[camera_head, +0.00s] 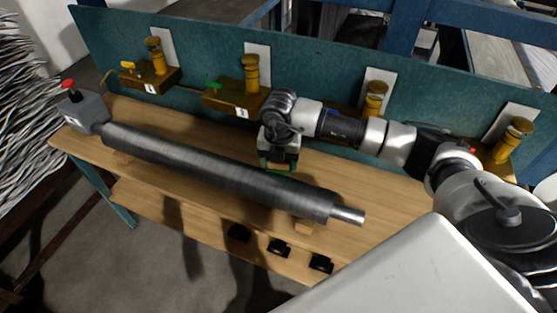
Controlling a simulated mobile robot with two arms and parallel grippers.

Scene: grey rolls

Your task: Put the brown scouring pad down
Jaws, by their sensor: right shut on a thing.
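My right gripper (279,164) reaches in from the right and points down behind the grey roll, over the wooden bench. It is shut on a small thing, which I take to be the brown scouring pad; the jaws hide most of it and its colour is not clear. A green edge shows low at the jaws. I cannot tell whether the held thing touches the bench top. The grey roll (215,172) lies lengthwise along the bench, just in front of the gripper. My left gripper is not in view.
The wooden bench (385,190) has bare room right of the gripper. Several brass fittings on boxes (240,95) line the teal back panel (205,45). A grey box with a red knob (80,108) stands at the roll's left end. Small black objects (279,247) lie along the front.

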